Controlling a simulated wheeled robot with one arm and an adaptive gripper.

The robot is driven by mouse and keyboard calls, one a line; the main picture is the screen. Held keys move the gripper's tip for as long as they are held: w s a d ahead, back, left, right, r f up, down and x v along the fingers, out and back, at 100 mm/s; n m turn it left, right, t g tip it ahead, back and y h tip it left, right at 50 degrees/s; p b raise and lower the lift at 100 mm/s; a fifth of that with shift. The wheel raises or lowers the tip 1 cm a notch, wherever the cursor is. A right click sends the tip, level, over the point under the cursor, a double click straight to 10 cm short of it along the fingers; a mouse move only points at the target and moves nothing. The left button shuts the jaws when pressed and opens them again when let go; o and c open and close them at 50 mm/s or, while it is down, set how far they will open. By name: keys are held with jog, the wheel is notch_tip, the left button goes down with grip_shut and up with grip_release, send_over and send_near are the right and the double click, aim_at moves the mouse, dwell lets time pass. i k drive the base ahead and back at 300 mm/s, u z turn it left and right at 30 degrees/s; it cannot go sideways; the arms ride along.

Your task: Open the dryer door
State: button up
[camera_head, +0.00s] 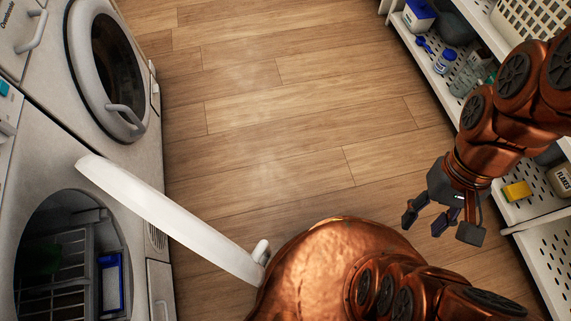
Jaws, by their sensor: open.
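Two white front-loading machines stand on the left, and I cannot tell which one is the dryer. The near machine (30,170) has its round door (165,215) swung wide out over the floor, showing a dark opening with a rack and a blue-framed item inside. A small handle (261,252) sits at the door's outer end, close to my copper body. The far machine (85,135) has a round door (108,70) that looks shut, with a handle (126,117) on it. My gripper (424,227) is open and empty on the right, well apart from both doors.
A white perforated shelf unit (545,240) with bottles, a yellow block (517,191) and a basket (535,22) runs along the right, close to my arm. The wooden floor (270,100) between the machines and shelves is clear. The open door juts into this space.

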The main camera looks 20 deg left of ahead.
aim_at(143, 199)
jog(key=i, duration=1.35)
jog(key=z, duration=4.45)
jog(key=k, duration=1.85)
jog(key=u, duration=0.55)
